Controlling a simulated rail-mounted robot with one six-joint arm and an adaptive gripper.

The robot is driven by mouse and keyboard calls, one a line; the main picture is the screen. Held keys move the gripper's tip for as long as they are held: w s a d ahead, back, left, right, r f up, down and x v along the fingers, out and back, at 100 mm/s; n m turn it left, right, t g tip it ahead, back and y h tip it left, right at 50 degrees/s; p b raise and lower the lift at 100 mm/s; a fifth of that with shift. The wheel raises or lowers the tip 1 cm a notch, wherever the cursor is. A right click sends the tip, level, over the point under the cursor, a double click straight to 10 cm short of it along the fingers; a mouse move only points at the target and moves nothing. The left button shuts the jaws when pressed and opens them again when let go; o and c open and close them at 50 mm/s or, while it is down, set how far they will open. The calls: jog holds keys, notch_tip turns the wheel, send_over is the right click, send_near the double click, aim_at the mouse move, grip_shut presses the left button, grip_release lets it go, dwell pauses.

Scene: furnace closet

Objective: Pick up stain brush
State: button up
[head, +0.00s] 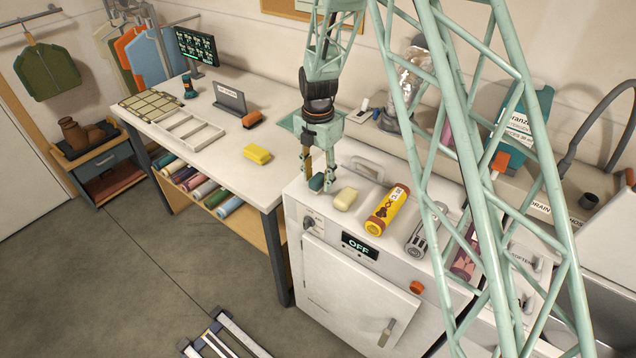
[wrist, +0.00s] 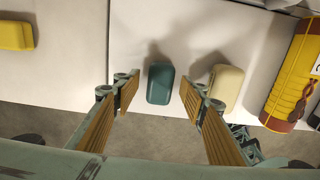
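My gripper (head: 318,177) is open and points down over the top of the white machine. In the wrist view its two wooden-padded fingers (wrist: 158,92) stand apart, on either side of a dark teal rounded block (wrist: 160,84). The teal block (head: 317,182) lies on the machine top near its left edge; I see no finger clearly touching it. I cannot tell whether it is the stain brush. An orange-topped, dark-bottomed brush-like item (head: 253,119) lies on the white table to the left.
A cream block (head: 346,198) lies close to the right finger; it also shows in the wrist view (wrist: 226,88). A yellow-and-red canister (head: 387,210) lies farther right. A yellow sponge-like block (head: 257,153) is on the white table (head: 225,157). A gap separates table and machine.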

jog(key=shift+f, duration=0.65)
jog(key=shift+c, duration=0.7)
jog(key=c, duration=0.8)
